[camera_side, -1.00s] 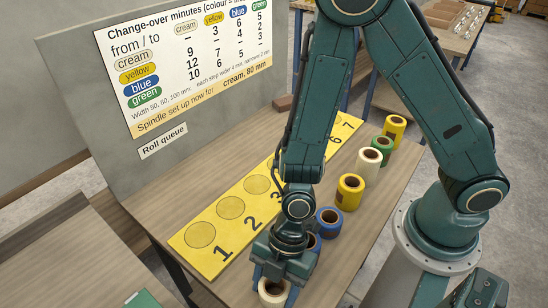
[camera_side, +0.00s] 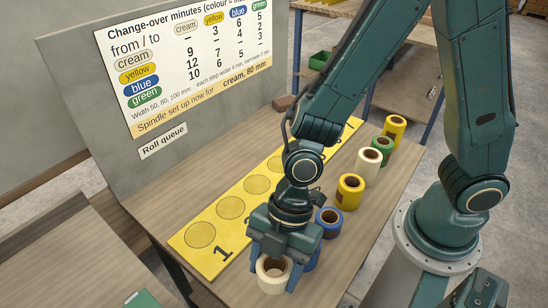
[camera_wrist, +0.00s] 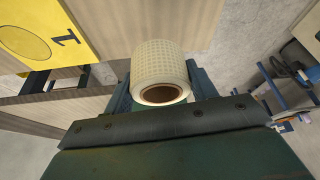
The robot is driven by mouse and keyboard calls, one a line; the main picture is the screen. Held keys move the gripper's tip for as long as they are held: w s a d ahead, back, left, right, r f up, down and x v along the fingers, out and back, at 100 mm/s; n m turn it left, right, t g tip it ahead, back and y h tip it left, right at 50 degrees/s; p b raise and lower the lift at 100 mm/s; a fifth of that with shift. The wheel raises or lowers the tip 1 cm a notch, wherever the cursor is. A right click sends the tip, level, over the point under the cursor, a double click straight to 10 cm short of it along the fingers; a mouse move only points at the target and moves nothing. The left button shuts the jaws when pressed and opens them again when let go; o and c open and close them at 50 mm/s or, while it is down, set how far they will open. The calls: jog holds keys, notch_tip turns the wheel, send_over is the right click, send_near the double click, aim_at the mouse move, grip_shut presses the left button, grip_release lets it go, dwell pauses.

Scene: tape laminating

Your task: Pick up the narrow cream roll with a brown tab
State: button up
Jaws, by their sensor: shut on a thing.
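A cream roll (camera_side: 273,279) with a brown core is between the fingers of my gripper (camera_side: 276,268), at the bottom of the side view. In the wrist view the same cream roll (camera_wrist: 160,60) fills the gap between the two fingers of my gripper (camera_wrist: 162,88). The gripper is shut on it. I cannot make out a brown tab on the held roll. A second cream roll (camera_side: 367,172) stands farther back in the row on the table.
Beside my gripper stand a blue roll (camera_side: 329,225) and another partly hidden one. Behind are yellow (camera_side: 350,193), green (camera_side: 381,150) and yellow (camera_side: 395,130) rolls. A yellow numbered strip (camera_side: 190,255), partly hidden by my arm, lies left. A chart board (camera_side: 180,60) stands behind it.

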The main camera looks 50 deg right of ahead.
notch_tip(320, 180, up, 12)
dwell(0.6)
jog(key=shift+f, duration=0.1)
dwell(0.4)
